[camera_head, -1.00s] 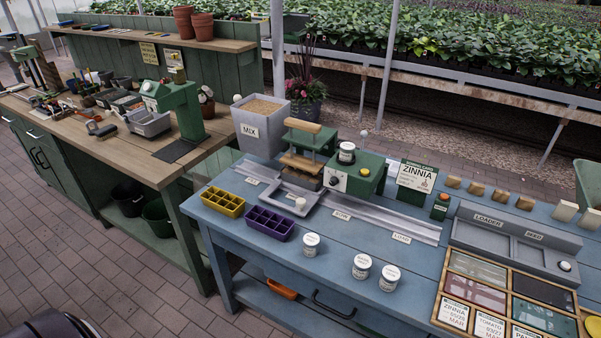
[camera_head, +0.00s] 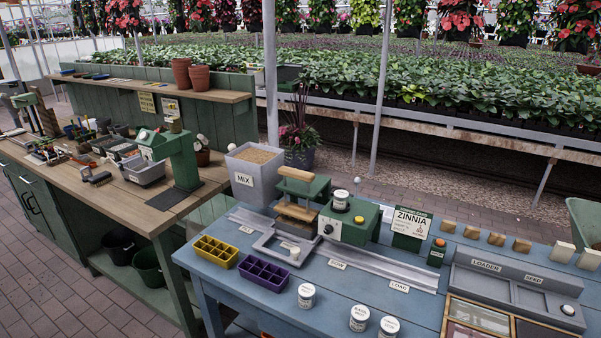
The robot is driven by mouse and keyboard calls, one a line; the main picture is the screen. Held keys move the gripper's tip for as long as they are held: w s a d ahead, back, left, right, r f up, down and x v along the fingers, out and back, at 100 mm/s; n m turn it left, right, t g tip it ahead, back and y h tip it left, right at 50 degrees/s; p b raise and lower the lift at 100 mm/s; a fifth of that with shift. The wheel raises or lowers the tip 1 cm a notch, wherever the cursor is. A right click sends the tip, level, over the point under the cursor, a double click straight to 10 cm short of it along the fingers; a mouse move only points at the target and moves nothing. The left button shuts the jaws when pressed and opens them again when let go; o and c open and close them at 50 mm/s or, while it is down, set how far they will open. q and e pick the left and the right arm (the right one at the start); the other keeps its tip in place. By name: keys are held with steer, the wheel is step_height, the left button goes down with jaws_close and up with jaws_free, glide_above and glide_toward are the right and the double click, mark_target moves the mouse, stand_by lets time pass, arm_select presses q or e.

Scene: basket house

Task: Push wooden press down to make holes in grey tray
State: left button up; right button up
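The wooden press (camera_head: 297,212) stands at the back of the blue table. It has a light wooden handle (camera_head: 295,174) on top, a green frame and wooden plates below. A grey tray-like piece (camera_head: 264,243) with a white knob lies in front of the press. What lies directly beneath the press plates is too small to make out. Neither of my grippers is in view.
The blue table (camera_head: 350,279) also holds a yellow cell tray (camera_head: 215,252), a purple cell tray (camera_head: 263,274) and several white jars. A grey MIX bin (camera_head: 253,176) and a green machine (camera_head: 350,221) flank the press. A wooden workbench (camera_head: 120,196) stands at left.

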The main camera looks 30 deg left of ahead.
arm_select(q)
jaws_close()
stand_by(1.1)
